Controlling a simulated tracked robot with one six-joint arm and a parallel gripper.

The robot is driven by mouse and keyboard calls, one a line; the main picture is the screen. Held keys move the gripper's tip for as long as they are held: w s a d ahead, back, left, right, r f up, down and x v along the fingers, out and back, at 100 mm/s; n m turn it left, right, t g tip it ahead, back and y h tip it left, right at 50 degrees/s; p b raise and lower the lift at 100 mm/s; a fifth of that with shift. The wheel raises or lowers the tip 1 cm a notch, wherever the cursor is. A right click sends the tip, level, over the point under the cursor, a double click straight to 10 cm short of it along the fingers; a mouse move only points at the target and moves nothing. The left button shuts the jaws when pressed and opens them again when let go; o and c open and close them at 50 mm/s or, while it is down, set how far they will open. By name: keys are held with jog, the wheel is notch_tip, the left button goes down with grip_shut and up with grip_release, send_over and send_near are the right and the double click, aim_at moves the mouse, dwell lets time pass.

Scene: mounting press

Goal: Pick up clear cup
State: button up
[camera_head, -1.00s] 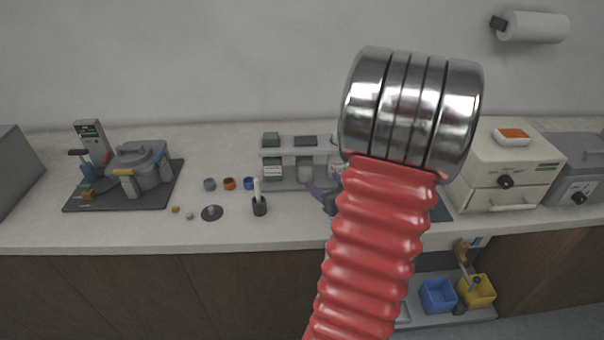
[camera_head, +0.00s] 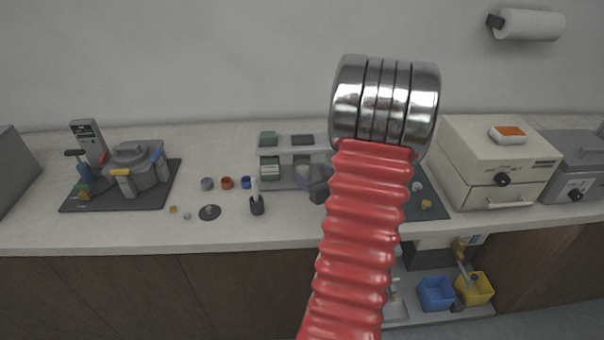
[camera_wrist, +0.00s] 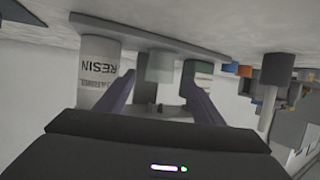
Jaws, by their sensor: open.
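A small pale grey, translucent-looking cup (camera_wrist: 160,67), probably the clear cup, shows upside down in the wrist view, standing on a shelf base (camera_wrist: 150,32). My gripper (camera_wrist: 158,80) is open, with one purple-grey finger on each side of the cup's lower picture area. I cannot tell whether the fingertips reach around it; no contact is visible. In the head view my gripper (camera_head: 313,183) is at the front of the small rack (camera_head: 290,151), partly hidden by my red arm. The cup is hard to make out there.
A white RESIN bottle (camera_wrist: 98,72) stands close beside one finger. A green-and-white container (camera_wrist: 197,75) is near the other. Small coloured cups (camera_head: 228,183) and a dark holder (camera_head: 257,205) stand left of the rack. A beige oven (camera_head: 497,165) is at right.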

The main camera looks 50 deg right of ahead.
aim_at(307, 170)
jog(key=shift+x, duration=0.75)
jog(key=shift+r+x, duration=0.1)
jog(key=shift+x, duration=1.2)
jog(key=shift+r+x, duration=0.15)
jog(key=shift+x, duration=1.15)
jog(key=shift+c, duration=0.2)
jog(key=c, duration=1.1)
